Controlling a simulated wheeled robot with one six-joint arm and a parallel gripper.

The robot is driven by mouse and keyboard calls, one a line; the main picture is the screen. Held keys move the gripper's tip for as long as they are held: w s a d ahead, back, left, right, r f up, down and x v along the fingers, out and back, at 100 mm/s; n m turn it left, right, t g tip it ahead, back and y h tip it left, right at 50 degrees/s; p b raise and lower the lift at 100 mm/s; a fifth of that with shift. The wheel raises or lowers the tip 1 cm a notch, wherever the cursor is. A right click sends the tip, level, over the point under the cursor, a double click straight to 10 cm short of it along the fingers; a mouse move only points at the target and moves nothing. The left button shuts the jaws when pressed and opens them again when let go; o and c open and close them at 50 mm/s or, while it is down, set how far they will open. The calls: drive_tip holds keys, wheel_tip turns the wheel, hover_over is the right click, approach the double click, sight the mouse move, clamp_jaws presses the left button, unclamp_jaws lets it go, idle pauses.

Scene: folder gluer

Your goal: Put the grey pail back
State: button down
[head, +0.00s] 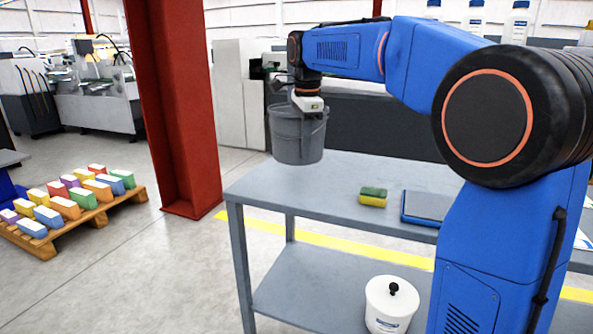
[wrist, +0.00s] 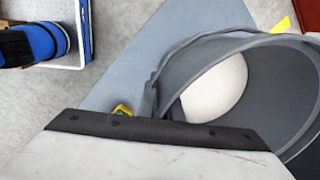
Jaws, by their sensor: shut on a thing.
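The grey pail (head: 298,138) hangs upright from my gripper (head: 308,104) in the head view, over or just beyond the left back corner of the grey table (head: 335,185). My gripper is shut at the pail's upper edge. In the wrist view the pail (wrist: 285,95) fills the right side, with its rim and a pale round patch inside it visible. The wrist housing covers the lower part of that view and hides the fingertips. Whether the pail touches the tabletop cannot be told for sure, but it looks held above it.
A green and yellow sponge (head: 373,197) and a blue-edged tray (head: 428,207) lie on the table. A white lidded tub (head: 390,305) stands on the lower shelf. A red column (head: 180,110) rises left of the table. A pallet (head: 90,215) of coloured boxes sits further left.

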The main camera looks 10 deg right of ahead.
drive_tip(key=shift+f, duration=4.7)
drive_tip(key=shift+f, duration=0.1)
drive_tip(key=c, duration=1.9)
unclamp_jaws()
drive_tip(key=shift+c, duration=0.2)
wheel_tip(320, 180, up, 12)
drive_tip(key=s, duration=0.1)
